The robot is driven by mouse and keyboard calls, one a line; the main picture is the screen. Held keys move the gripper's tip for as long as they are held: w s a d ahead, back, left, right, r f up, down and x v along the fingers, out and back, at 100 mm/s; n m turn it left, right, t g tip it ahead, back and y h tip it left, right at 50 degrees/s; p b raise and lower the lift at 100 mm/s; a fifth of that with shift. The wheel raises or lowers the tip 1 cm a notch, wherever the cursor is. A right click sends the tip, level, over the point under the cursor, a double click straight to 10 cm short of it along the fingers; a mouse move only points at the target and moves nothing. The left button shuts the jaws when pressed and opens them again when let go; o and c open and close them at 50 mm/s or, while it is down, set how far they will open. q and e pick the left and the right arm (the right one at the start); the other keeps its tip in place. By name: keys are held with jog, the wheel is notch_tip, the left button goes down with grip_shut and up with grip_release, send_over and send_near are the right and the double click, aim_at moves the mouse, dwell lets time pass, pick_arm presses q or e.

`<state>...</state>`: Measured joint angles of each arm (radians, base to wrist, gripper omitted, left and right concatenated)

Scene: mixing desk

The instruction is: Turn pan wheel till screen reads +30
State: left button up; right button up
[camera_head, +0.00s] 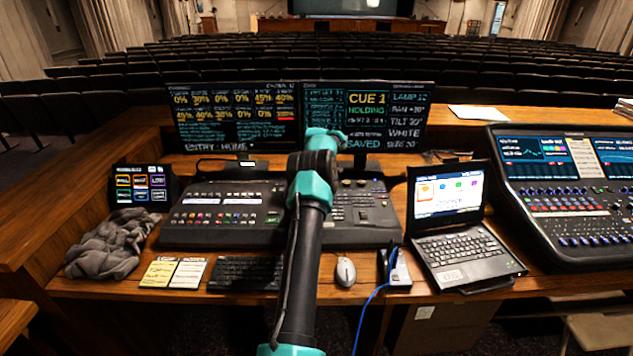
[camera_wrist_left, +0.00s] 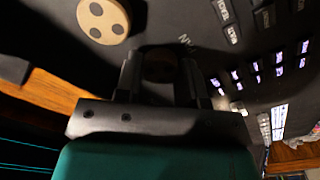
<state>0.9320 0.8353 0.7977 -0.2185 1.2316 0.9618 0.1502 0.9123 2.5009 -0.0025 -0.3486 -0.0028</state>
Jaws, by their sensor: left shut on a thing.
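My left gripper (camera_wrist_left: 160,80) is shut on a dark round knob, the pan wheel (camera_wrist_left: 160,65), on the black console in the left wrist view. The fingers stand on either side of it, and only its top shows between them. In the head view my arm crosses the middle of the lighting console (camera_head: 225,215) and hides the gripper and the wheel. The right screen (camera_head: 368,120) behind the console shows "CUE 1 HOLDING", "SAVED" and a column at its right. A line there looks like "PAN +30", but the small digits are blurred. My right gripper is not in view.
A tan disc with dark dimples (camera_wrist_left: 103,20) lies close beside the left fingers. Several console keys (camera_wrist_left: 232,32) are at the right. A laptop (camera_head: 450,225), a mouse (camera_head: 345,271), a keyboard (camera_head: 245,273) and a grey cloth (camera_head: 115,243) lie around the console.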

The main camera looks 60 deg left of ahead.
pick_arm(q)
jog(key=o, duration=0.9)
jog(key=shift+r, duration=0.1)
